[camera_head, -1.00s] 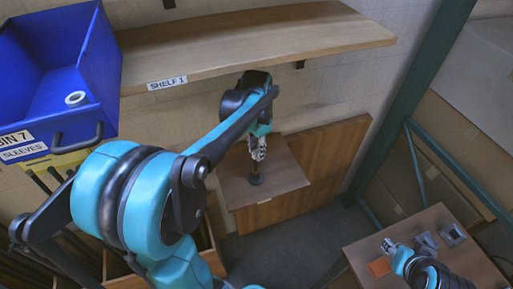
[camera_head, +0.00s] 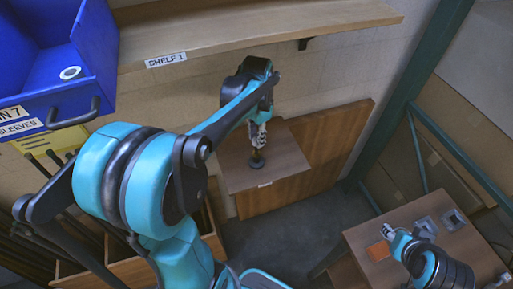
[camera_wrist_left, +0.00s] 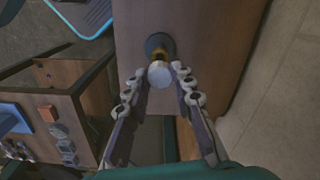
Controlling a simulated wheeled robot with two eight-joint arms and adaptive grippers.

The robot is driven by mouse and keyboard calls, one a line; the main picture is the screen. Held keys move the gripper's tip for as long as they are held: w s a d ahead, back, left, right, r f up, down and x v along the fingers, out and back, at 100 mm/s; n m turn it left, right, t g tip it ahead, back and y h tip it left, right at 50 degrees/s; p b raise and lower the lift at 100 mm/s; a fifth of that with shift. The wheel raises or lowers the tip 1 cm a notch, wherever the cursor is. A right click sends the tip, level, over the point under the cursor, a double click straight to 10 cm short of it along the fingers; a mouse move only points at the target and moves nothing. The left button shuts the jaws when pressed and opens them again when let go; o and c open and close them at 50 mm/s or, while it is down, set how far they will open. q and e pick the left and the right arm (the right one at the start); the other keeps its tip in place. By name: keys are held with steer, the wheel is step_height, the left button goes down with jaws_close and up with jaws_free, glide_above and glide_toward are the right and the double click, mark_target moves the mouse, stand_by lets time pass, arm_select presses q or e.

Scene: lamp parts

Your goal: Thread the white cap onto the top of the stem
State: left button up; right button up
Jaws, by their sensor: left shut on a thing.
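The white cap (camera_wrist_left: 160,74) is a pale round disc between the fingertips of my left gripper (camera_wrist_left: 158,80) in the left wrist view. The left gripper is shut on it. Behind the cap a bit of the brass-coloured stem (camera_wrist_left: 157,54) shows, rising from a dark round base (camera_wrist_left: 160,42). I cannot tell whether cap and stem touch. In the head view the left gripper (camera_head: 258,142) points down just above the dark base (camera_head: 257,163); cap and stem are too small to make out there. My right gripper (camera_head: 388,231) is over the right table; its jaw state is unclear.
The base stands on a small brown wooden surface (camera_head: 235,178). A wooden shelf (camera_head: 230,38) runs above it, with a blue bin (camera_head: 40,95) holding a white ring (camera_head: 70,72) at left. The right table (camera_head: 365,238) carries an orange square (camera_head: 379,250) and grey fixtures (camera_head: 425,226).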

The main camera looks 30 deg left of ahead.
arm_select(q)
steer(key=shift+f+b, duration=0.8)
steer(key=shift+f, duration=0.45)
stand_by(1.5)
jaws_close()
steer(key=shift+s+f, duration=0.1)
stand_by(0.5)
steer(key=m, duration=0.5)
steer(key=shift+m, duration=0.3)
steer(key=shift+f+m, duration=0.1)
steer(key=shift+m, duration=0.6)
